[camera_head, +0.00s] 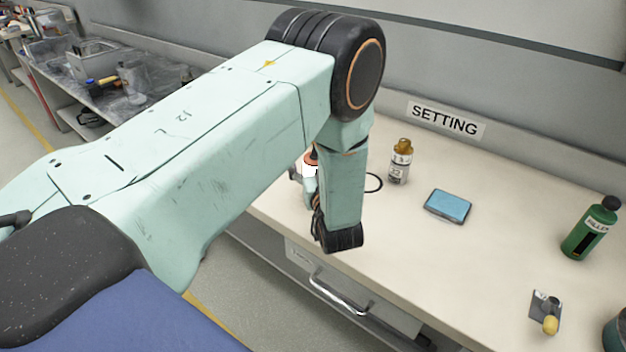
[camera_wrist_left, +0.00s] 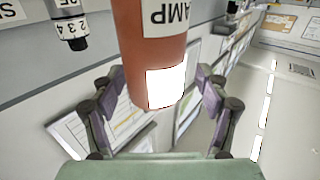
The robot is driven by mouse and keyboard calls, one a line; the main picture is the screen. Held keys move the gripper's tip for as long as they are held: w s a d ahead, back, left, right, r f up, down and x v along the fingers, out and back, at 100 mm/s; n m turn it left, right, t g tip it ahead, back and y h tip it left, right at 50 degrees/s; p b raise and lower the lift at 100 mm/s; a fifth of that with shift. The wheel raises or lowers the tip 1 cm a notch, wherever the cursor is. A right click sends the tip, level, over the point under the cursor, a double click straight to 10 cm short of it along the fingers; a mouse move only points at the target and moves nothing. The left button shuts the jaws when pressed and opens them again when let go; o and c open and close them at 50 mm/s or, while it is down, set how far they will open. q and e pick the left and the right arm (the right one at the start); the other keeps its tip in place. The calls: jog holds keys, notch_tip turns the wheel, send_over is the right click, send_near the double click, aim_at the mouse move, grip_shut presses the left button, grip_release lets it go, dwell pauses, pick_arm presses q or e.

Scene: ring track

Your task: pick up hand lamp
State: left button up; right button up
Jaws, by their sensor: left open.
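The hand lamp (camera_wrist_left: 157,50) shows in the left wrist view as an orange-red cylinder with an upside-down label ending in "AMP" and a bright white patch on its end. My left gripper (camera_wrist_left: 160,77) is open, with one finger on each side of the lamp's near end. I cannot tell whether the fingers touch it. In the head view a small orange and white part, apparently the lamp (camera_head: 309,163), shows beside my left forearm. The rest of it and most of the left gripper are hidden behind my arm. My right gripper is not in view.
On the cream bench (camera_head: 440,270) stand an amber bottle (camera_head: 400,165), a blue pad (camera_head: 448,206), a green bottle (camera_head: 590,230) and a small yellow-ended tool (camera_head: 549,318). A wall with a "SETTING" sign (camera_head: 444,118) is behind. The bench's middle is clear.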

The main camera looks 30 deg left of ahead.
pick_arm(q)
jog(key=shift+d+r, duration=0.2)
jog(key=shift+d, duration=0.2)
jog(key=shift+c, duration=0.2)
jog(key=shift+d, duration=0.1)
jog(key=shift+c, duration=0.8)
jog(key=shift+w+a+f, duration=0.1)
jog(key=shift+a+f, duration=0.1)
jog(key=shift+a, duration=0.15)
jog(key=c, duration=0.4)
jog(key=shift+d+r, duration=0.15)
jog(key=shift+d, duration=0.1)
jog(key=c, duration=0.5)
jog(key=shift+a, duration=0.2)
grip_shut()
jog(key=shift+d, duration=0.1)
